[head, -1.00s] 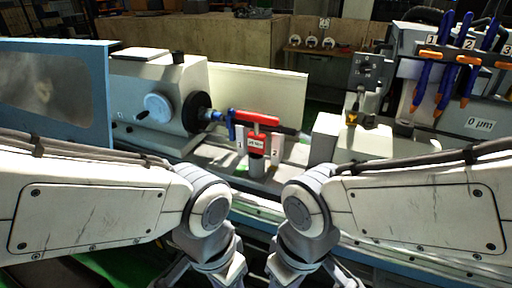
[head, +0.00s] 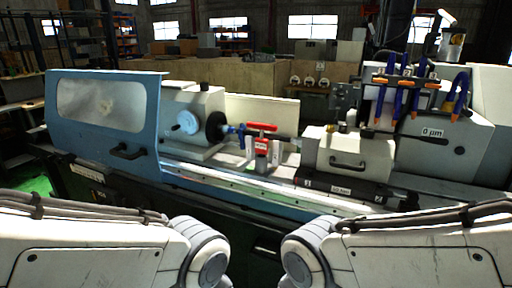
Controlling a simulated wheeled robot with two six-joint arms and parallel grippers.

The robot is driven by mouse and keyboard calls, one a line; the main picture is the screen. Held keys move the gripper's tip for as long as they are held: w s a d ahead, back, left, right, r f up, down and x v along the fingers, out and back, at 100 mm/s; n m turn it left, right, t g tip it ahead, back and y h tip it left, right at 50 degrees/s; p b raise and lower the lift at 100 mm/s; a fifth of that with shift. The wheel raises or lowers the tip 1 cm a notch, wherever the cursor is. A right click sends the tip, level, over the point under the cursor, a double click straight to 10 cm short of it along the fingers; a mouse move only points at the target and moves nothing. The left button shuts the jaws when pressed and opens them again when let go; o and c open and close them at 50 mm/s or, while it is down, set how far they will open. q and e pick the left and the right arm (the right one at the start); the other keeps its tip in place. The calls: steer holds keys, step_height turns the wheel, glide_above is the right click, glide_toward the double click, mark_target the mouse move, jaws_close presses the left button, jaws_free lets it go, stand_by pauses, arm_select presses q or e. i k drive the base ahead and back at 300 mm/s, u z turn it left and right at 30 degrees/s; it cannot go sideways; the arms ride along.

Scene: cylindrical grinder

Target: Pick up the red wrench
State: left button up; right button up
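No part that I can clearly tell to be a wrench shows. The only marked red thing is a small red part (head: 261,127) with a bar-like top, at the middle of the grinder between the chuck and the right-hand block. My two grippers are below the picture and hidden.
The grinder's blue door (head: 107,113) stands at the left, beside the black chuck (head: 215,126). A white block with a handle (head: 349,154) stands right of the red part. Several blue hoses with orange tips (head: 400,95) hang at the right. Shelves stand behind.

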mark_target(261, 144)
steer(key=u, duration=0.6)
steer(key=i, duration=0.5)
steer(key=u, duration=0.7)
steer(key=i, duration=0.7)
steer(key=z, duration=0.5)
steer(key=i, duration=0.55)
steer(key=z, duration=0.65)
